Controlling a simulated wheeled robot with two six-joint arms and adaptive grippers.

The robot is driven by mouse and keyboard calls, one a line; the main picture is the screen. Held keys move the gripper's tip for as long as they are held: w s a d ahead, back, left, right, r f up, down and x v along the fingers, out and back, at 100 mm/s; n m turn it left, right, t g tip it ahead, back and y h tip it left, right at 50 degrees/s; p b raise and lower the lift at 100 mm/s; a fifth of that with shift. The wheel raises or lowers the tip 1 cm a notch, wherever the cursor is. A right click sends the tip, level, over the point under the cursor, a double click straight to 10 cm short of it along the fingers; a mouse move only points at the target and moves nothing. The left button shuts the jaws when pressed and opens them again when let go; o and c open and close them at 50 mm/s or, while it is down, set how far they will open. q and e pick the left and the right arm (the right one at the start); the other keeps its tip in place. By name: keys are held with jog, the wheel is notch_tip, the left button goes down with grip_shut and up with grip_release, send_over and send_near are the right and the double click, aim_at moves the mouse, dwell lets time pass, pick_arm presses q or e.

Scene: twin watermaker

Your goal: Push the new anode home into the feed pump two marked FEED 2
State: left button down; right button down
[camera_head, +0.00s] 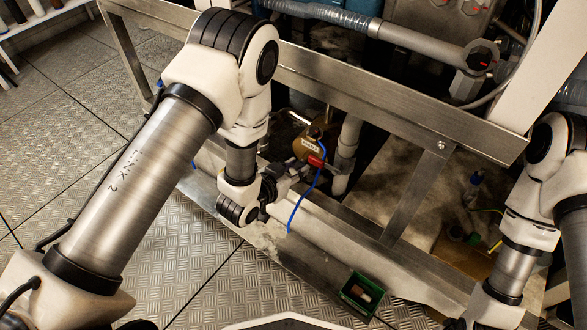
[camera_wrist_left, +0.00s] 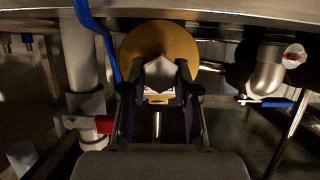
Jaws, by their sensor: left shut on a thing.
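The feed pump (camera_wrist_left: 133,43) shows a round brass-coloured face in the left wrist view. In the head view its brass body (camera_head: 305,148) sits under the steel frame and carries a small white label too small to read. My left gripper (camera_wrist_left: 160,95) is shut on a grey, angular-ended piece (camera_wrist_left: 160,72), which I take to be the anode. The piece is in front of the brass face, lined up near its middle. Whether it touches or enters the pump is hidden. In the head view my left gripper (camera_head: 290,178) is just in front of the pump. My right gripper is out of view.
A red valve handle (camera_head: 316,161) and a blue hose (camera_head: 304,200) are close beside the left gripper. Grey pipes (camera_wrist_left: 80,60) flank the pump. A steel beam (camera_head: 360,90) crosses above.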

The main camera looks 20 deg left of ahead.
aim_at(294, 169)
pick_arm(q)
jog(key=shift+w+d, duration=0.1)
jog(key=shift+w, duration=0.25)
jog(key=c, duration=0.8)
grip_release()
jog(key=v, duration=0.7)
jog(key=shift+s+r, duration=0.15)
jog(key=shift+s, duration=0.05)
